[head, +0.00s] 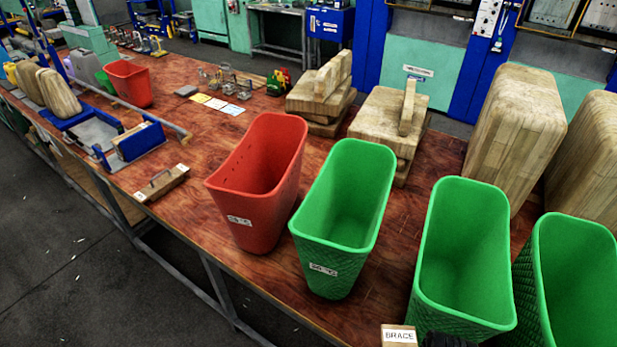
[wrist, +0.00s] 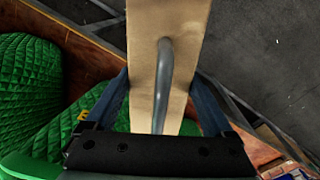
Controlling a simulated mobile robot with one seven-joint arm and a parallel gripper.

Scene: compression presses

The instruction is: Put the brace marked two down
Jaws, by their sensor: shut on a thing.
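A wooden brace (head: 399,336) shows at the bottom edge of the head view, with a white label reading BRACE; any number on it is cut off. In the wrist view the brace (wrist: 172,30) is a pale board with a grey bent handle (wrist: 163,75). My gripper (wrist: 160,100) is shut on this brace, with one blue finger on each side. In the head view only a dark bit of my gripper (head: 447,341) shows beside it. A second small wooden block with a handle (head: 162,182) and white labels lies at the table's front edge; its labels are unreadable.
A red bin (head: 262,180) and green bins (head: 345,215), (head: 462,255), (head: 570,285) stand along the wooden table (head: 190,225). Large wooden blocks (head: 515,130) and stacked boards (head: 390,120) stand behind. Bare tabletop lies left of the red bin.

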